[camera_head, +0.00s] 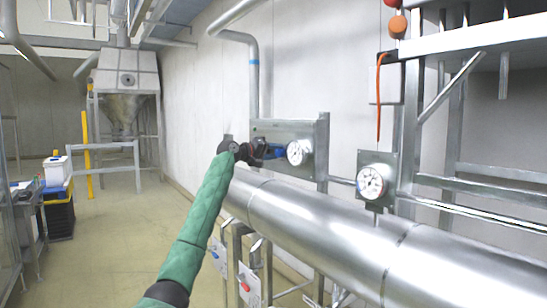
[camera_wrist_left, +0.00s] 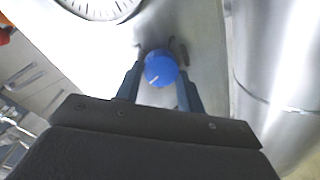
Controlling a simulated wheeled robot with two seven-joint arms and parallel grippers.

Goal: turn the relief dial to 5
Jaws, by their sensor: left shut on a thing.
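The relief dial is a round blue knob (camera_wrist_left: 160,69) with a short white pointer mark, on a grey metal panel (camera_head: 270,130). In the left wrist view the two fingers of my left gripper (camera_wrist_left: 158,82) stand on either side of the knob and are shut on it. In the head view my left gripper (camera_head: 268,151) is at the panel, left of a white round gauge (camera_head: 299,152). The gauge also shows partly at the top of the left wrist view (camera_wrist_left: 100,5). Scale numbers around the knob cannot be read. My right gripper is not in view.
A large shiny pipe (camera_head: 310,225) runs just below and in front of the panel. A second gauge (camera_head: 371,182) stands to the right on a post. An orange cable (camera_head: 379,95) hangs above it. The floor (camera_head: 110,240) at left is mostly free.

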